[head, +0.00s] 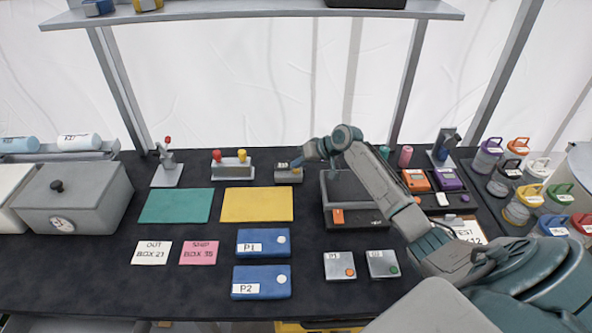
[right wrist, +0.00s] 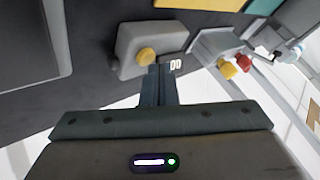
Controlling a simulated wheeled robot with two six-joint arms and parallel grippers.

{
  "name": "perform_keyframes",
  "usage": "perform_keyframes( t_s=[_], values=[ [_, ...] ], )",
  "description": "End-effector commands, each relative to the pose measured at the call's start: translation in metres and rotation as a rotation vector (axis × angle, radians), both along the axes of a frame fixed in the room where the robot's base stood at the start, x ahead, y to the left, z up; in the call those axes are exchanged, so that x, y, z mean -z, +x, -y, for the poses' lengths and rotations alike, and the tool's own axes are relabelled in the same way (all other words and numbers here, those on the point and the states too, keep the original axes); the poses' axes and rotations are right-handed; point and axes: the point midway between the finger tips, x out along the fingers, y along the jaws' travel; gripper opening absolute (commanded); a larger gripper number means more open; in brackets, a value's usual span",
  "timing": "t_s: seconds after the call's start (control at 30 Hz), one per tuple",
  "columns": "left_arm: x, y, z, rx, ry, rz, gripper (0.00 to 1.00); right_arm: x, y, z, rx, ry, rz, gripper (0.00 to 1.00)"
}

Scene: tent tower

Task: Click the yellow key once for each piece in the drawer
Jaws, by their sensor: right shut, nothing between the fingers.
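The yellow key (right wrist: 146,55) is a round button on a small grey counter box (right wrist: 135,42). The box also shows in the head view (head: 288,175), behind the yellow mat. My right gripper (head: 298,163) is shut and empty, its tips (right wrist: 160,70) right by the key; I cannot tell whether they touch it. A dark box with an orange tag (head: 338,216), possibly the drawer, stands to the right, partly hidden by my right arm. I cannot make out pieces inside. My left gripper is out of view.
A grey base with a red and a yellow knob (head: 232,168) stands left of the counter. Green (head: 176,205) and yellow (head: 257,204) mats lie in front. Blue boxes (head: 262,282) and two silver button boxes (head: 339,266) sit nearer. Lidded jars (head: 523,203) crowd the right.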

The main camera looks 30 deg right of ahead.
Motion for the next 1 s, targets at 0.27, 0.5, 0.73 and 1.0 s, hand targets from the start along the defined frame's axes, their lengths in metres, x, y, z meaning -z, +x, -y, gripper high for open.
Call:
perform_keyframes(
  t_s=[0.27, 0.5, 0.73, 1.0],
  values=[
    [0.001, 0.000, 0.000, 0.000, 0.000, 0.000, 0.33, 0.003, 0.000, 0.000, 0.000, 0.000, 0.000, 0.00],
    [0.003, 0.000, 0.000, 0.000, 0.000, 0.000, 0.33, 0.006, 0.000, 0.000, 0.000, 0.000, 0.000, 0.00],
    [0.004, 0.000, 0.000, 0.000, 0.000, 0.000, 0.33, 0.009, 0.000, 0.000, -0.001, 0.000, -0.001, 0.00],
    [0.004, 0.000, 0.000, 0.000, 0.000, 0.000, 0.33, 0.010, 0.000, 0.000, -0.001, 0.000, -0.001, 0.00]
  ],
)
